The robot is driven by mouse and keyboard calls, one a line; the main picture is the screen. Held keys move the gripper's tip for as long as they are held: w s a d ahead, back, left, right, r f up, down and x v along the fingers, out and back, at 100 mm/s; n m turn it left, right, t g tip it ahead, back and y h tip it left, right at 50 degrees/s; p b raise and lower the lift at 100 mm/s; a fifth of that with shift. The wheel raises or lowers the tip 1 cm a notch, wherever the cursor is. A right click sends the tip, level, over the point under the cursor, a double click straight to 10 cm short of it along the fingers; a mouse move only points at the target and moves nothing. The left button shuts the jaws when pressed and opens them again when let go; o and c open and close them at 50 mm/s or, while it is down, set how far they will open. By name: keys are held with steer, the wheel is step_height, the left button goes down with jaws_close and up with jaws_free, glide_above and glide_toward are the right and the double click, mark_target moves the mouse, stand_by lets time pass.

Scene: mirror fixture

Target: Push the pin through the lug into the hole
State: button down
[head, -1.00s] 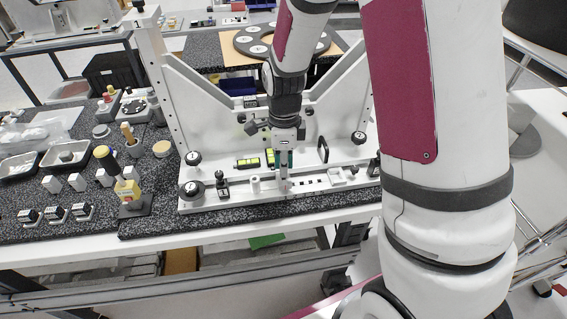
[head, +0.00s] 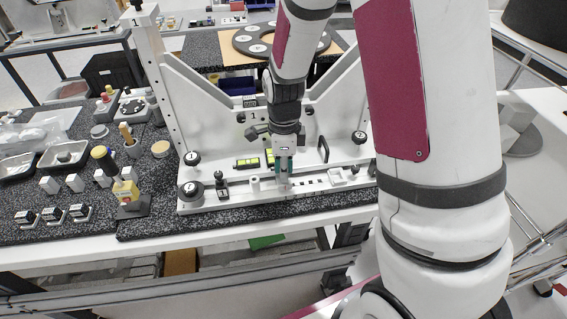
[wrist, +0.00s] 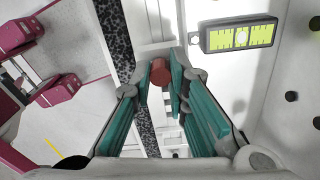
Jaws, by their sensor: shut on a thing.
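My gripper (head: 284,172) points down over the front part of the white fixture (head: 225,201), near its front rail. In the wrist view its teal fingers (wrist: 160,82) are closed around a red-brown round pin (wrist: 160,71), whose end shows between the fingertips. The pin cannot be made out in the head view. The lug and the hole are hidden by the gripper, so I cannot tell how far the pin sits in either.
A level with yellow-green windows (wrist: 240,35) lies beside the gripper. A black handle (head: 323,149) stands to its right, and a black-knobbed clamp (head: 221,183) and a white post (head: 255,184) to its left. Tall gusset walls rise behind.

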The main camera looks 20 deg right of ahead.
steer(key=c, duration=1.5)
jaws_free()
step_height(320, 180, up, 12)
